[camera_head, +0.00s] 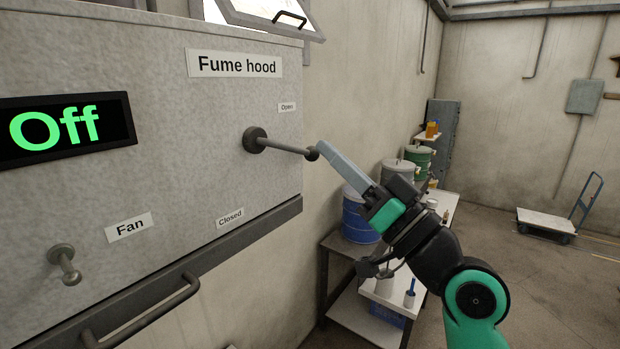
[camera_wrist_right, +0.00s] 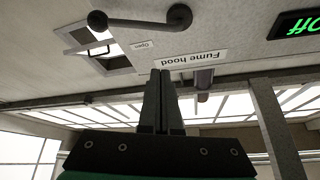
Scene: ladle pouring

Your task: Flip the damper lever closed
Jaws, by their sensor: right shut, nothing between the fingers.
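The damper lever (camera_head: 285,147) is a dark rod with a round pivot on the fume hood panel and a ball knob at its free end. It points right and slightly down, between the "Open" label (camera_head: 287,107) above and the "Closed" label (camera_head: 230,217) below. My right gripper (camera_head: 323,148) is shut and empty, its fingertips beside the knob. I cannot tell whether they touch it. In the right wrist view the lever (camera_wrist_right: 140,22) lies across the top, beyond the closed fingertips (camera_wrist_right: 160,73). My left gripper is not in view.
The fan display (camera_head: 65,127) reads "Off", with a fan knob (camera_head: 65,264) below it. A handle bar (camera_head: 145,315) runs along the hood's lower front. Open floor lies at right.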

